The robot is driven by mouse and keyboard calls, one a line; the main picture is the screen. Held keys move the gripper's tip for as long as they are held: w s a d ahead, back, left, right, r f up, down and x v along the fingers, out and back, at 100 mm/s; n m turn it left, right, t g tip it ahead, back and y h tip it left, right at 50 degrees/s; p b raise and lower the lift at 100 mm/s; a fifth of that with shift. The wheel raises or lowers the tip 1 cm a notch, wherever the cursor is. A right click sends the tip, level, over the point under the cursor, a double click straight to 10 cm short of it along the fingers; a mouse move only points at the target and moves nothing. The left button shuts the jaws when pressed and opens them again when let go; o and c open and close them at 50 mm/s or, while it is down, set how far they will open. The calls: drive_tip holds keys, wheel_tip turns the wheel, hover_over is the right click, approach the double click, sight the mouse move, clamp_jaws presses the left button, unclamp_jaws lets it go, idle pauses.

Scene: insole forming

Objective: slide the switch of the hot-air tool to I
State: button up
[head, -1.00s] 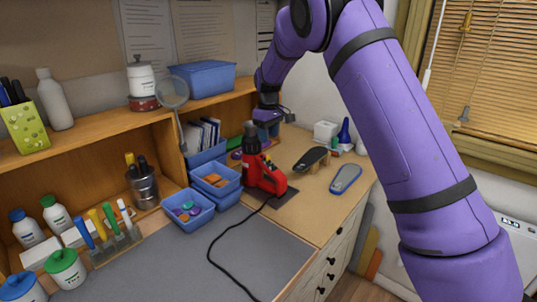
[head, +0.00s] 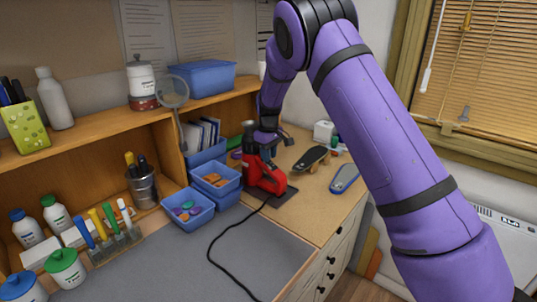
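The red hot-air tool (head: 264,177) stands on a dark pad on the wooden bench top, with its dark nozzle pointing up and its black cord running forward over the grey mat. Its switch is too small to make out in the head view. My gripper (head: 270,148) points down just behind and to the right of the tool's upper part. The fingers are small and partly hidden behind the tool, so I cannot tell their opening or whether they touch it.
Blue bins (head: 215,178) stand close at the tool's left. A dark insole on a wooden form (head: 312,158) and a blue-grey insole (head: 344,179) lie to the right. The grey mat (head: 258,252) in front is clear except for the cord.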

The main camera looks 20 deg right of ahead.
sight(271, 166)
clamp_jaws()
drive_tip(key=shift+s+d, duration=0.1)
drive_tip(key=shift+s+d+f, duration=0.3)
drive_tip(key=shift+s, duration=0.15)
drive_tip(key=o, duration=0.6)
unclamp_jaws()
drive_tip(key=shift+c, duration=0.2)
wheel_tip(271, 166, up, 11)
